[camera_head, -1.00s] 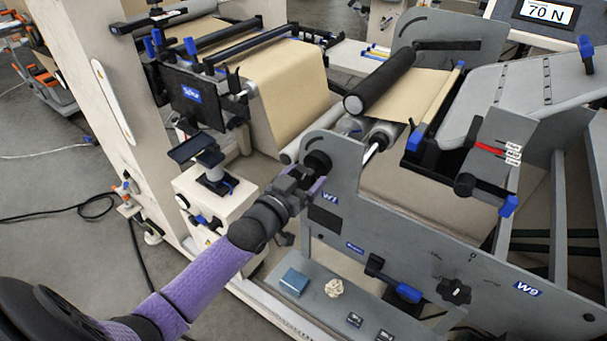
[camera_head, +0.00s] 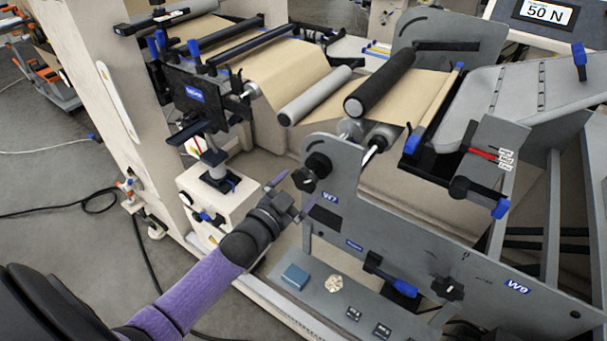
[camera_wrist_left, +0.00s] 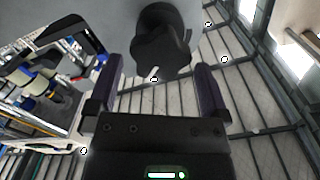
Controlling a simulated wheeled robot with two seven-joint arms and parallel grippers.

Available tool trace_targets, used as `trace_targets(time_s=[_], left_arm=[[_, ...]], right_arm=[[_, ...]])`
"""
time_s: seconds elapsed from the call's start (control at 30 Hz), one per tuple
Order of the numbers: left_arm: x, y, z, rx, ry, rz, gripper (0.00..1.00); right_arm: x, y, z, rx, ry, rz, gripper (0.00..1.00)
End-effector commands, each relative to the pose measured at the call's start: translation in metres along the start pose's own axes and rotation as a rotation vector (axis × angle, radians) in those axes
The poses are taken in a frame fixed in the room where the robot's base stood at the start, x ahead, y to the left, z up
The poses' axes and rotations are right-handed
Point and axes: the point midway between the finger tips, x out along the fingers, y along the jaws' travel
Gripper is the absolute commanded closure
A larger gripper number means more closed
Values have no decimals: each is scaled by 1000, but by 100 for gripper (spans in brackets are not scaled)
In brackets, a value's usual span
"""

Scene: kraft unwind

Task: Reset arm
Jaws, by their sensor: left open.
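My left gripper (camera_head: 291,196) is open and empty, just in front of and below the black knob (camera_head: 318,165) on the grey side plate (camera_head: 345,180). My purple and black left arm reaches in from the lower left. In the left wrist view the open purple-dark fingers (camera_wrist_left: 157,88) stand apart, and the lobed black knob (camera_wrist_left: 160,42) lies beyond them, with a visible gap. My right gripper is in neither view.
A grey roller (camera_head: 315,97) carries brown kraft paper (camera_head: 285,70) left of a black roller (camera_head: 380,82). A display (camera_head: 547,14) reads 50 N. A blue box (camera_head: 294,277) and a crumpled pale piece (camera_head: 333,284) lie on the lower shelf.

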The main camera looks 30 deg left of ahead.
Motion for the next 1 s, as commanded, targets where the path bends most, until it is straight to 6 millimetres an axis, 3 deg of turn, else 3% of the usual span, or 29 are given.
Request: trace_targets(time_s=[0.03,0.23,0.7,0.77,0.87,0.9,1.0], left_arm=[[-9,-2,-4,-1,-3,1,0],[-35,-1,-2,-2,-1,0,0],[-39,2,4,-4,-10,2,0],[-43,11,23,-16,-61,12,0],[-67,46,92,-61,-262,57,0],[-85,65,127,-84,-372,84,0],[-143,117,205,-136,-652,158,0]], right_arm=[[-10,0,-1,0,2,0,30],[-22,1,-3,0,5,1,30],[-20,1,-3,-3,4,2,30],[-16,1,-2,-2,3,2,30],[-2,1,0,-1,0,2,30],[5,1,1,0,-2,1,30],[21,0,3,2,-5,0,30]])
